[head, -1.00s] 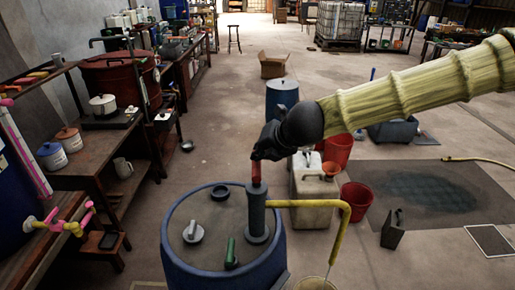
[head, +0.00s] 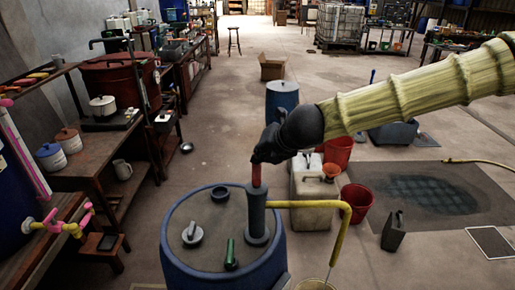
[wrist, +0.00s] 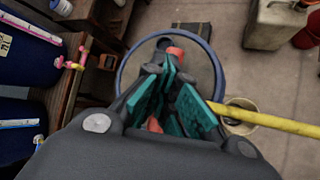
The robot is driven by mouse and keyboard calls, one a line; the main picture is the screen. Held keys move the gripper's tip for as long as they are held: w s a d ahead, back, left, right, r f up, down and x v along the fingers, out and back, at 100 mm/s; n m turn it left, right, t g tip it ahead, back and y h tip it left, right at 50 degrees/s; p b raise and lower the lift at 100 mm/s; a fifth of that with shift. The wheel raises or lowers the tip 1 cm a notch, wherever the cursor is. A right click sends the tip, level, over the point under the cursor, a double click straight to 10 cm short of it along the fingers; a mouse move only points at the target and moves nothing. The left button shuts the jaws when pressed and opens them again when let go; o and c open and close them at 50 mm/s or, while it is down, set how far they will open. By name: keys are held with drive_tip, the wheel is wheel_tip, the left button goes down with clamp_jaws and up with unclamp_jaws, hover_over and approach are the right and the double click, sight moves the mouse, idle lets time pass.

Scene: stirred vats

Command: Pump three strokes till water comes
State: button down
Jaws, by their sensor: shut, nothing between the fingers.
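A blue drum (head: 180,262) stands front centre with a grey upright hand pump (head: 257,220) on its lid. The pump's red handle (head: 256,176) sticks up from its top. My gripper (head: 262,156) is shut at the top of the handle, touching or very close to it. In the wrist view my gripper's teal finger pads (wrist: 170,78) are close together, with red showing beyond and between them. A yellow spout (head: 343,222) bends right and down to a pale bucket (head: 316,285), cut off by the lower edge. I cannot tell whether water runs from the spout.
A pale jerrycan (head: 313,205) and red buckets (head: 357,203) stand behind the spout. A dark grey can (head: 393,231) is on the floor at right. A workbench (head: 90,165) with pots lines the left side. The floor behind is mostly clear.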

drive_tip(key=shift+f+b, duration=1)
drive_tip(key=shift+f, duration=0.2)
idle(1.1)
drive_tip(key=shift+r, duration=0.2)
drive_tip(key=shift+r+p, duration=2.8)
drive_tip(key=shift+r, duration=0.7)
wheel_tip(320, 180, up, 6)
drive_tip(key=p, duration=0.4)
drive_tip(key=shift+p, duration=0.3)
